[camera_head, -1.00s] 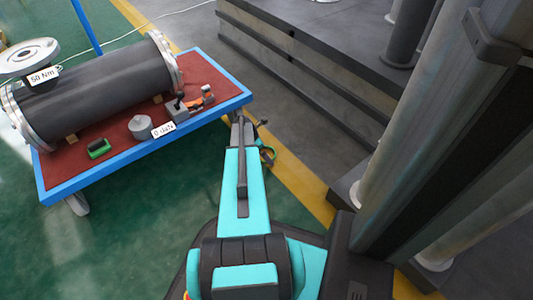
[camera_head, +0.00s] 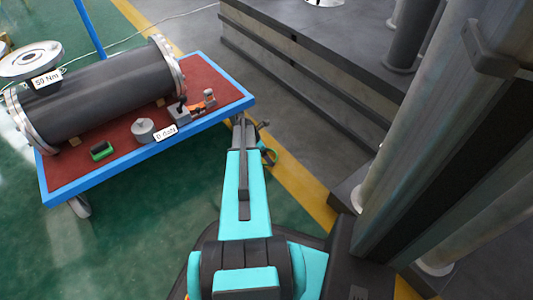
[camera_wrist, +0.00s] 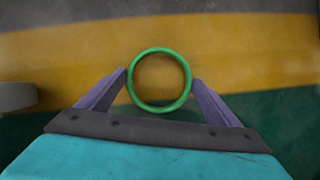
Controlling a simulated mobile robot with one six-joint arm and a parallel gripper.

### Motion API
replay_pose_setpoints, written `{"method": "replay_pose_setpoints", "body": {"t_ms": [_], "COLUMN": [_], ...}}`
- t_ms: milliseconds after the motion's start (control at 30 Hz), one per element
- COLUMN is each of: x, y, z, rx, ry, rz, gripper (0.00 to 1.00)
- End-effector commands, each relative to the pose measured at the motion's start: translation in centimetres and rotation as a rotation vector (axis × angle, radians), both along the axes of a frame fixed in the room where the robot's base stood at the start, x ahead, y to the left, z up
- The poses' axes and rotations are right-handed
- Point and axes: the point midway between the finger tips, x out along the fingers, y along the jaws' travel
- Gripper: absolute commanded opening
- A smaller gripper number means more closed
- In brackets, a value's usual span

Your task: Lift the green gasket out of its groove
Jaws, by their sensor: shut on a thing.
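The green gasket (camera_wrist: 160,109), a thin ring, is held between the two purple fingers of my gripper (camera_wrist: 160,76) in the wrist view. My gripper is shut on its outer sides, and yellow and green floor shows through and around the ring. In the head view, the gasket (camera_head: 270,157) is a small green loop at the end of my arm, beyond the cart's right edge. The dark flanged shell (camera_head: 105,90) lies on the cart to the left, well apart from the gasket. Its groove cannot be made out.
The blue-framed cart (camera_head: 150,150) has a red top carrying a grey weight (camera_head: 142,130), a green-and-black item (camera_head: 102,151) and small clamp-like parts (camera_head: 190,110). A dark stepped platform (camera_head: 310,80) stands behind, with large grey columns at right. Green floor is clear at lower left.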

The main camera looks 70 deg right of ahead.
Motion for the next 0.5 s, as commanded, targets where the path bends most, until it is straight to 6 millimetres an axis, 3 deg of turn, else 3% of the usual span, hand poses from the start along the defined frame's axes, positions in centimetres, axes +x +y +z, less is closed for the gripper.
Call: {"method": "replay_pose_setpoints", "body": {"t_ms": [233, 500], "x": [0.0, 2.5], "y": [0.0, 5.9], "z": [3.1, 3.6], "rx": [0.0, 0.001], "ry": [0.0, 0.001], "rz": [0.0, 0.005], "gripper": [0.62, 0.62]}}
